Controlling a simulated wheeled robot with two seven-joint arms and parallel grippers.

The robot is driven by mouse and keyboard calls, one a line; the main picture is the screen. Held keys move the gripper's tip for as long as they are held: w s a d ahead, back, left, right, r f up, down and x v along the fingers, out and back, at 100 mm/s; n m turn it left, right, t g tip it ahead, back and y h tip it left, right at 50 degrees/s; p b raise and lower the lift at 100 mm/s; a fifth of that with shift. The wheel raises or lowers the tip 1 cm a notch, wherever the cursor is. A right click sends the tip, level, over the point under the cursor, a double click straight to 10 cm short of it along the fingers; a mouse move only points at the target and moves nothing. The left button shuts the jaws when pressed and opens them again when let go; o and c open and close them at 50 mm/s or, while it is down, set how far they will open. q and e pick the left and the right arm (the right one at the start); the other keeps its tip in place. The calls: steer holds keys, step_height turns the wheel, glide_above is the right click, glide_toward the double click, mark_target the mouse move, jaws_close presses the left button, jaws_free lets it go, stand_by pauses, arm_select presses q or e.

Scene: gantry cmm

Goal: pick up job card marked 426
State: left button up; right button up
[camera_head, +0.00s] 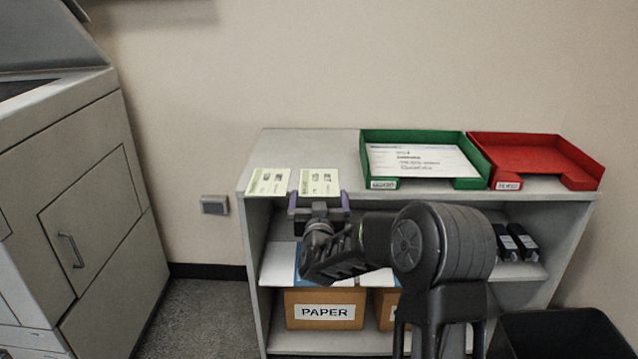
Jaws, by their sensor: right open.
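Two pale yellow-green cards lie at the front left of the shelf top: a left card (269,181) and a right card (320,181). Their printing is too small to read, so I cannot tell which is marked 426. My right gripper (319,200) is open at the front edge of the shelf top, in line with the right card. Its two purple-tipped fingers stand to either side of that card's near end. Whether they touch the card I cannot tell. Nothing shows held. My left gripper is not in view.
The shelf unit (300,146) also carries a green tray (410,136) with a paper sheet in it, and a red tray (530,141). A box labelled PAPER (325,309) stands below. A grey machine (80,190) is at left, a dark bin (555,335) at lower right.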

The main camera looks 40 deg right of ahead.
steer(key=shift+c, duration=0.2)
steer(key=c, duration=0.9)
